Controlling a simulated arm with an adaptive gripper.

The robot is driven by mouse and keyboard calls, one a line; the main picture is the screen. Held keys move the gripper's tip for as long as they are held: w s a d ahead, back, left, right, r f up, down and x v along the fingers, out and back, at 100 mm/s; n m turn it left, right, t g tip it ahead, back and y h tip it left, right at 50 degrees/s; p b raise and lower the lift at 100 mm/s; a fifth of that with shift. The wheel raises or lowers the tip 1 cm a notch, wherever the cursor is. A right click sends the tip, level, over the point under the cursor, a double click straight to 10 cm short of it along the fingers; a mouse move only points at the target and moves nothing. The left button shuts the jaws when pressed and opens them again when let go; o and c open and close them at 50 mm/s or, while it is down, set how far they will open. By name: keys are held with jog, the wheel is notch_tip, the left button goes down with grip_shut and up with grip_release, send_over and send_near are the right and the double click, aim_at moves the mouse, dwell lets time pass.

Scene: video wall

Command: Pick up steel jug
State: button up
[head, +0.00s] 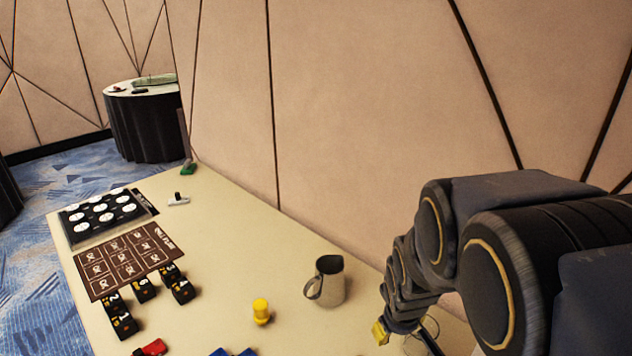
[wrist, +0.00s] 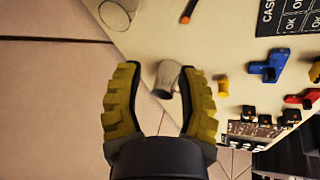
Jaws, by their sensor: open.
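The steel jug (head: 328,281) stands upright on the pale table, near the wall side, with its handle toward the left. In the wrist view the jug (wrist: 167,77) appears between the two finger pads, some way beyond them. My gripper (wrist: 159,72) is open and empty, with yellow ridged fingers. In the head view part of my gripper (head: 381,332) shows as a yellow patch to the right of the jug, apart from it. The rest of it is hidden there by my arm.
A yellow peg (head: 261,310) stands left of the jug. Numbered black blocks (head: 123,322), a brown board (head: 128,262) and a black tray with white discs (head: 70,226) lie farther left. A blue piece (wrist: 268,66) and a red piece (wrist: 302,98) are nearby. The wall borders the table.

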jog(key=w+f+n+t, duration=0.2)
jog(key=w+f, duration=0.3)
jog(key=w, duration=0.3)
jog(key=n+t+y, duration=0.7)
jog(key=n, duration=0.1)
send_near(308, 297)
jog(key=x, duration=0.3)
jog(key=shift+w+f, duration=0.1)
jog(key=shift+f, duration=0.1)
jog(key=shift+x, duration=1.35)
jog(key=shift+f+x, duration=0.2)
jog(key=shift+x, duration=2.35)
jog(key=shift+d, duration=0.15)
grip_shut()
